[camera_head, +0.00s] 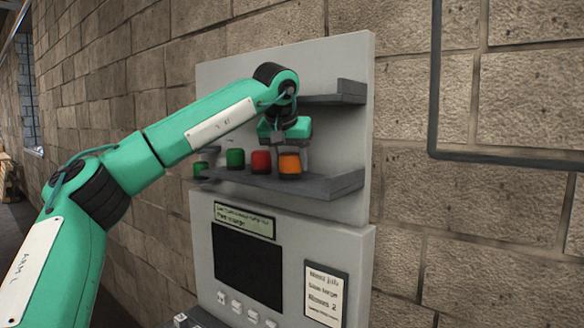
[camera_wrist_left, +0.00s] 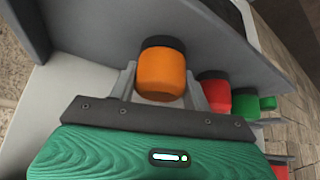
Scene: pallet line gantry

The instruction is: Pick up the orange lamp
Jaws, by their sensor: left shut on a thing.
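The orange lamp (camera_head: 290,165) is a short orange cylinder with a dark base. It stands at the right end of the row on the grey shelf (camera_head: 325,186). My left gripper (camera_head: 284,147) reaches it from above and behind in the head view. In the left wrist view the orange lamp (camera_wrist_left: 161,74) sits between the two fingers of my left gripper (camera_wrist_left: 163,86), which is shut on it. Its dark base appears to touch the shelf. My right gripper is not in view.
A red lamp (camera_head: 261,162) and a green lamp (camera_head: 235,158) stand left of the orange one, with another green lamp (camera_head: 200,170) farther left. An upper shelf (camera_head: 340,92) juts out above. A panel with a dark screen (camera_head: 247,266) is below. A pipe (camera_head: 434,90) runs along the brick wall.

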